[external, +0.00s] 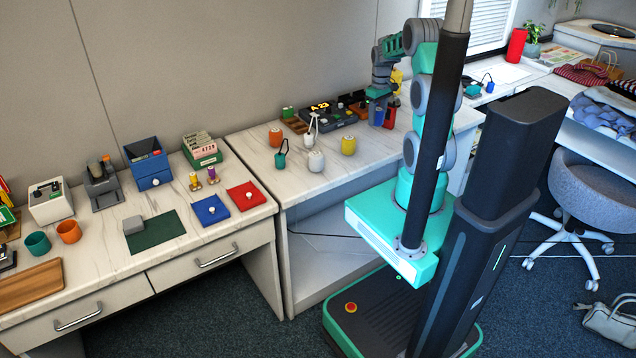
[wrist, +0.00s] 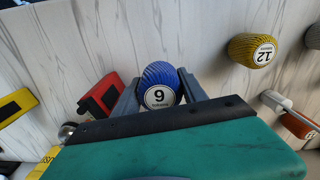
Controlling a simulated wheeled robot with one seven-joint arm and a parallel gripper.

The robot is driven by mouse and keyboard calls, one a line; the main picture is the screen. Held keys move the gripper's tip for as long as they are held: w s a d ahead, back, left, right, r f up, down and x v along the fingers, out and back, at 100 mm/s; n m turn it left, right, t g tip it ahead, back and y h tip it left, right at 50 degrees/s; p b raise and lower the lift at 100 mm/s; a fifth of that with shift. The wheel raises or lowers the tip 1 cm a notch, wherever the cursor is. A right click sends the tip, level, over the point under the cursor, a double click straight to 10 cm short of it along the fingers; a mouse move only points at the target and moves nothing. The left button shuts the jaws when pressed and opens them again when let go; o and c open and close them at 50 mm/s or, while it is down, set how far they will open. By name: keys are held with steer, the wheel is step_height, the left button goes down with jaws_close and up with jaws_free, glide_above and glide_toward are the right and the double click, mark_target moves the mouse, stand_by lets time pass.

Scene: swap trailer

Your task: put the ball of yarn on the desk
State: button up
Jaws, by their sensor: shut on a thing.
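My gripper (wrist: 160,92) is shut on a blue ribbed ball (wrist: 158,76), which looks like the ball of yarn. It has a round white label with a single digit, apparently 9. In the external view my gripper (external: 379,108) is over the back right of the middle white table (external: 330,188), with the ball mostly lost against the arm. I cannot tell whether the ball touches the tabletop. A yellow ribbed ball labelled 12 (wrist: 250,50) lies apart from it, to the right in the wrist view. The left desk with drawers (external: 130,270) stands across a narrow gap.
Orange (external: 275,137), white (external: 316,161) and yellow (external: 348,145) rounded items stand on the middle table. A dark clock device (external: 325,118) is behind them. A red item (external: 391,116) is close beside my gripper. The left desk holds boxes, cups and a green mat (external: 155,231).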

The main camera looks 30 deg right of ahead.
mark_target(373, 134)
steer(key=w+f, duration=0.1)
steer(key=w+d+f, duration=0.1)
steer(key=f, duration=0.1)
steer(key=shift+w, duration=0.15)
steer(key=shift+f, duration=1.45)
steer(key=shift+f, duration=0.2)
steer(key=o, duration=1.5)
